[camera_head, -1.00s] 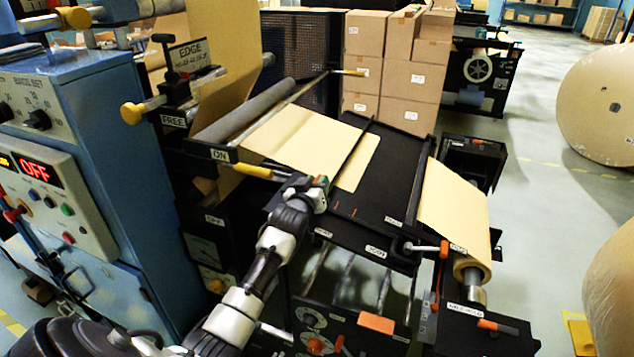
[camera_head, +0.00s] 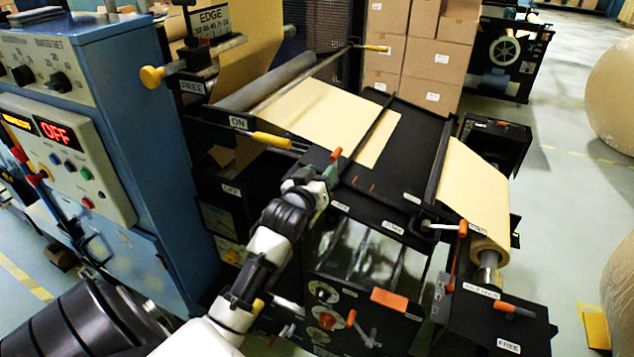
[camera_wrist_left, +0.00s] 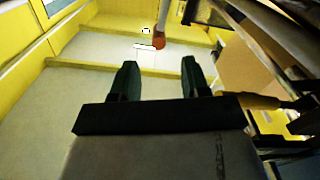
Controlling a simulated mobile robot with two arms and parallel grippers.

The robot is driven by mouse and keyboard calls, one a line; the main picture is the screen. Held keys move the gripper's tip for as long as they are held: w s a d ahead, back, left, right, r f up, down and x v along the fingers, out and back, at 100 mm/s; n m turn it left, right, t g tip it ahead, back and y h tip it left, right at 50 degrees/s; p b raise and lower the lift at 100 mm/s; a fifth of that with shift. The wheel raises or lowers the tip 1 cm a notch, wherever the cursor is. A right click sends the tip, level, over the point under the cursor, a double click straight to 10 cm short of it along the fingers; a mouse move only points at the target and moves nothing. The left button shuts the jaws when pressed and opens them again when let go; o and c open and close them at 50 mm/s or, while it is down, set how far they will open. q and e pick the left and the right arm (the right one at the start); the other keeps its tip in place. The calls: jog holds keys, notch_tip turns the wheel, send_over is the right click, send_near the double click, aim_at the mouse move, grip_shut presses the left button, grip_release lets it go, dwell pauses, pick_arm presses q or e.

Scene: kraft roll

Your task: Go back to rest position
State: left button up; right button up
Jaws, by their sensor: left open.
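My left gripper (camera_head: 318,186) is at the near left corner of the black machine table in the head view, just below the yellow handle (camera_head: 272,140) marked ON. In the left wrist view its two dark green fingers (camera_wrist_left: 160,82) stand apart with nothing between them. An orange-tipped rod (camera_wrist_left: 158,40) shows beyond the fingertips, apart from them. My left arm reaches in from the bottom of the head view. My right gripper is not in view.
A blue control cabinet (camera_head: 150,130) reading OFF stands close on the left. The black table (camera_head: 415,150) carries kraft sheet and a kraft roll (camera_head: 490,250) at its right. Orange levers (camera_head: 390,299) stick out at the front. Stacked cartons (camera_head: 425,50) stand behind; open floor (camera_head: 570,170) lies right.

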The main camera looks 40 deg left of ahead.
pick_arm(q)
jog(key=shift+v, duration=0.85)
jog(key=s+d+f+m+g+h, duration=0.1)
jog(key=s+d+f+g, duration=0.15)
jog(key=f, duration=0.95)
jog(key=s+d+f+m+g+h+b, duration=0.1)
jog(key=s+d+f+g, duration=0.2)
jog(key=f, duration=1)
jog(key=s+d+f+m+g, duration=0.1)
jog(key=s+d+f+g, duration=0.2)
jog(key=f, duration=0.9)
jog(key=s+d+f+m+g+h+b, duration=0.1)
jog(key=s+d+f+m+g+h, duration=0.25)
jog(key=s+f, duration=1.5)
jog(key=s+d+f+m+g, duration=0.1)
jog(key=s+d+f+g, duration=0.1)
jog(key=s, duration=0.7)
jog(key=s+d+f+g+y, duration=0.1)
jog(key=s+d+f+g, duration=0.1)
jog(key=s, duration=0.8)
jog(key=shift+s+d+f+m+g, duration=0.25)
jog(key=shift+m+g, duration=0.05)
jog(key=shift+m, duration=0.05)
jog(key=shift+y, duration=0.25)
